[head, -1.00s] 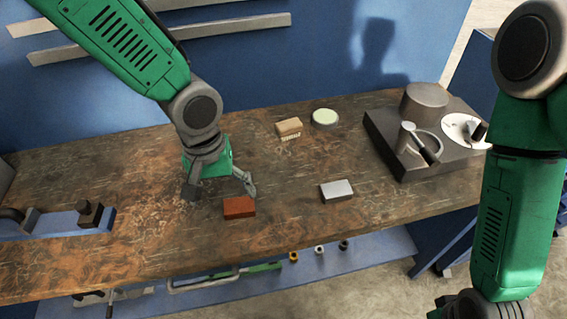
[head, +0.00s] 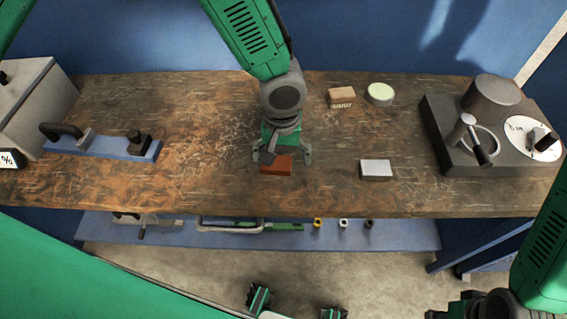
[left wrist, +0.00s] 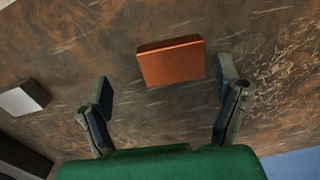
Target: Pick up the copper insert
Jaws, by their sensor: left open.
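The copper insert (head: 277,166) is a reddish-brown block lying flat on the worn wooden bench near its front edge. It also shows in the left wrist view (left wrist: 171,62), between and beyond my fingertips. My left gripper (head: 283,157) is open and empty, its fingers around the insert's place in the head view. The left wrist view shows the open fingers (left wrist: 163,90) apart from the block on both sides. My right gripper (head: 470,305) is low at the bottom right, away from the bench, partly cut off; its finger state is unclear.
A silver block (head: 375,170) lies to the right. A lower shelf (head: 400,236) holds tools.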

